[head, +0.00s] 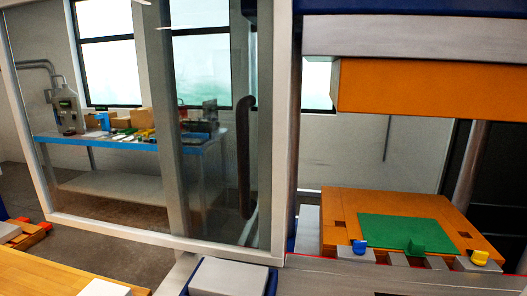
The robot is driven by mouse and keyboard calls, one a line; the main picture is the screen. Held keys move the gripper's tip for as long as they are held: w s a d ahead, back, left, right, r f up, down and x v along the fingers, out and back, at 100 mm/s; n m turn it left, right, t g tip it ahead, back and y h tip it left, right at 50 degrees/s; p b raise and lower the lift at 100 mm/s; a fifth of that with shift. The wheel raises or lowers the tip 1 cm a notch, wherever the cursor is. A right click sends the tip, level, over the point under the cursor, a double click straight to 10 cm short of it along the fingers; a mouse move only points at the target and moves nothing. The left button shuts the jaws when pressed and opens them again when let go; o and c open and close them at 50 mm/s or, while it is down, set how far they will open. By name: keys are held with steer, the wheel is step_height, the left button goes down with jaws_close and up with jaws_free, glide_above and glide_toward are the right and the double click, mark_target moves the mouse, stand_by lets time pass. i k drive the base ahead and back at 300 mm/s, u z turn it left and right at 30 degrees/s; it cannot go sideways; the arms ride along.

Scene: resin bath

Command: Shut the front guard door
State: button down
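The front guard door (150,237) is a large clear pane in a pale frame, filling the left half of the head view. It stands to the left of the machine opening, which is uncovered, so the door is open. A dark curved upright handle (244,155) shows near the pane's right side. Through the opening I see an orange upper block (420,90) above an orange lower block (340,205) with a green plate (385,228) on it. My gripper is not in view.
Blue and yellow knobs (479,257) sit along the lower block's front edge. A grey-topped blue box (230,278) stands below the door. A wooden surface (60,270) is at lower left. A blue-edged workbench (100,142) with tools shows through the pane.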

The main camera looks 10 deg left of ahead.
mark_target(282, 12)
steer(key=z, duration=0.5)
steer(key=k, duration=1.55)
steer(key=u, duration=1.15)
steer(key=i, duration=1)
